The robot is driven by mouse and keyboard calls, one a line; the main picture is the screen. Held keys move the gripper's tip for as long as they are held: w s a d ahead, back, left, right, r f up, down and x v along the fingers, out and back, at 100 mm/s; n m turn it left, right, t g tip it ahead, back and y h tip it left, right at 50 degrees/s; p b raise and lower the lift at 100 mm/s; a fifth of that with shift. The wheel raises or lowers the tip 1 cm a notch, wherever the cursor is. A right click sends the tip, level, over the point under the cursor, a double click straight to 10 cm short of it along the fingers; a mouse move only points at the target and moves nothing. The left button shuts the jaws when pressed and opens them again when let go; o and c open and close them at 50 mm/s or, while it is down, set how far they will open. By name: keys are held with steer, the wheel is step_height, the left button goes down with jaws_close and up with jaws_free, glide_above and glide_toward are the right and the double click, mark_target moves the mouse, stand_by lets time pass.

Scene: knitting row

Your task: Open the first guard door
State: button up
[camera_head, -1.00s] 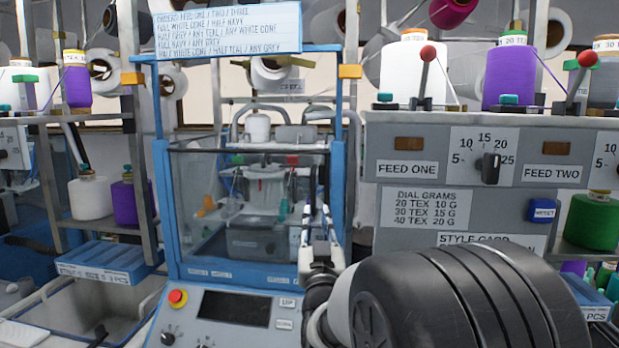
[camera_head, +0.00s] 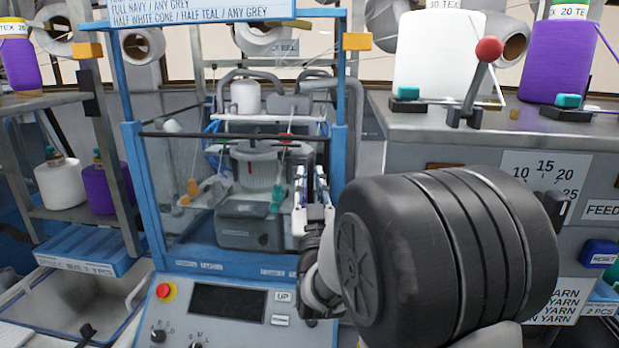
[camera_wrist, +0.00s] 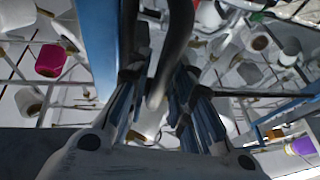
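The guard door (camera_head: 180,190) is a clear panel in the blue machine frame (camera_head: 134,190), with a dark bar along its top. It looks closed, and the knitting head (camera_head: 258,170) shows behind it. My gripper (camera_head: 311,180) points upward at the right side of the door, near the right blue post. A dark curved tube (camera_wrist: 175,45) shows beyond the fingers. I cannot tell whether the gripper touches the door. My dark arm link hides the area to the right.
A control panel (camera_head: 215,310) with a red button (camera_head: 166,291) juts out below the door. The grey feed cabinet (camera_head: 450,150) stands close on the right, with cones and a red-knobbed lever (camera_head: 488,52) on top. A grey bin (camera_head: 75,305) is at the lower left.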

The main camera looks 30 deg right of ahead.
jaws_close()
stand_by(0.6)
